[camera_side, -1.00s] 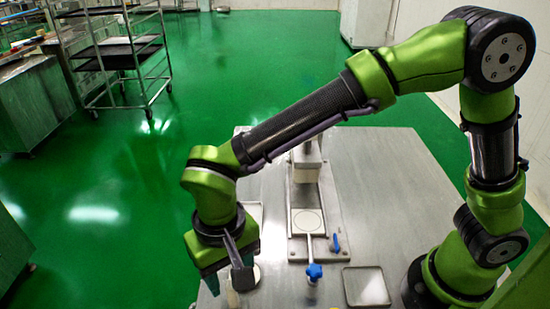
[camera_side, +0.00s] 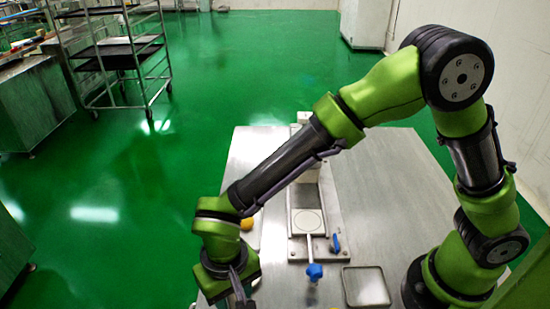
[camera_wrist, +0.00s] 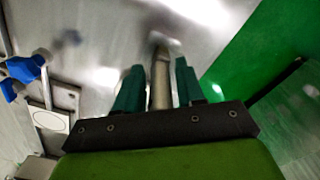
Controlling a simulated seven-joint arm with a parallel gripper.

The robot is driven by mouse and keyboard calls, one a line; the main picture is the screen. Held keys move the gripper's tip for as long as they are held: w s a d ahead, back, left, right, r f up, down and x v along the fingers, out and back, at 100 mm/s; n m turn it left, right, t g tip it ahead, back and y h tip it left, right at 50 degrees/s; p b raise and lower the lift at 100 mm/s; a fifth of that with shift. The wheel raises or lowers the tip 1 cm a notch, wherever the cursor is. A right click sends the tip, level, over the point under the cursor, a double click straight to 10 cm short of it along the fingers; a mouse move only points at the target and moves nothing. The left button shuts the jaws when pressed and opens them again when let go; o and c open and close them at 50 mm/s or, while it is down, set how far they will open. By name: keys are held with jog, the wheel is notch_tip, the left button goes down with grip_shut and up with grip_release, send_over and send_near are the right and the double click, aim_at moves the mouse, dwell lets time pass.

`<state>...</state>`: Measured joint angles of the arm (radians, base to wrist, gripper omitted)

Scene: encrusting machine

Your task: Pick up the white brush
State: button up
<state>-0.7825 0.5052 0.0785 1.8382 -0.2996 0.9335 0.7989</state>
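A pale beige-grey, rod-like piece (camera_wrist: 160,82), which seems to be the white brush, shows in the wrist view between the two green fingers of my gripper (camera_wrist: 160,68). Its lower end is hidden by the gripper's dark plate. A narrow gap shows on each side near the fingertips, so the fingers look open around it. In the side view my gripper is low at the left front edge of the steel table, its fingers cut off by the picture's bottom edge, and the brush cannot be made out.
A plate fixture with a blue knob (camera_side: 314,271) stands mid-table; the knob also shows in the wrist view (camera_wrist: 24,68). A small square tray (camera_side: 366,287) lies to its right. An orange-yellow item (camera_side: 247,224) sits behind my gripper. The table (camera_side: 385,190) is clear at right.

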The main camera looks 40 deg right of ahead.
grip_shut()
